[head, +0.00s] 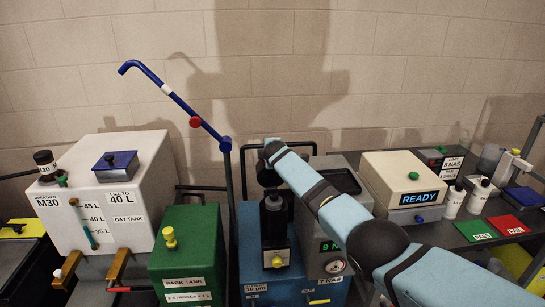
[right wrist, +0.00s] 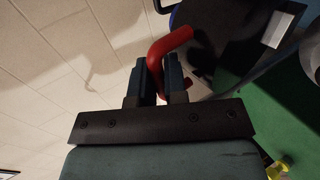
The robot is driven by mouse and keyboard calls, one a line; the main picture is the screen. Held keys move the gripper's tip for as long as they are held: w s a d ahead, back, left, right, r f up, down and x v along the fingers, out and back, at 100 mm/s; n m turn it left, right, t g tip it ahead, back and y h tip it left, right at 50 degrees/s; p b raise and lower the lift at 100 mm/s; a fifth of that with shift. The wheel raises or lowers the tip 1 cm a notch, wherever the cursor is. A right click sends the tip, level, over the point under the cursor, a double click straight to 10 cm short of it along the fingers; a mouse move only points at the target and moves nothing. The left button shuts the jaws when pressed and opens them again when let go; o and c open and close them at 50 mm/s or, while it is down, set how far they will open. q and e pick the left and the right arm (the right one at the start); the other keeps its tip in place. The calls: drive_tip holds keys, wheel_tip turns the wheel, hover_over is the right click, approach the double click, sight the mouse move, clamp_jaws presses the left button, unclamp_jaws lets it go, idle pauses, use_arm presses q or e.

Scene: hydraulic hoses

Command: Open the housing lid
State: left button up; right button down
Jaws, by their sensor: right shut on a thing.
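The filter housing is a black column (head: 277,220) on a blue box (head: 255,285) in the middle of the head view. My right arm comes in from the lower right, and its wrist end is above this housing. In the right wrist view, the fingers of my right gripper (right wrist: 160,80) are shut on a red bent handle (right wrist: 172,42). The handle sticks out past the fingertips. A dark rounded part (right wrist: 215,35) lies beside the handle; I cannot tell whether it is the lid. The red handle is hidden in the head view. My left gripper is not in view.
A green pack tank (head: 188,240) stands left of the blue box, with a white day tank (head: 85,200) beyond it. A blue jointed pipe (head: 175,97) rises behind. A cream READY box (head: 405,172) and white bottles (head: 454,201) stand to the right.

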drive_tip(key=shift+w, duration=0.2)
idle(0.5)
drive_tip(key=c, duration=1.2)
unclamp_jaws()
drive_tip(key=shift+s+r+p, duration=0.35)
drive_tip(key=shift+s+p, duration=0.15)
drive_tip(key=shift+p, duration=0.2)
drive_tip(key=shift+p+v, duration=0.8)
drive_tip(key=shift+v, duration=0.1)
drive_tip(key=shift+b+v, duration=0.45)
drive_tip(key=shift+v, duration=5.05)
drive_tip(key=shift+w+r, duration=0.1)
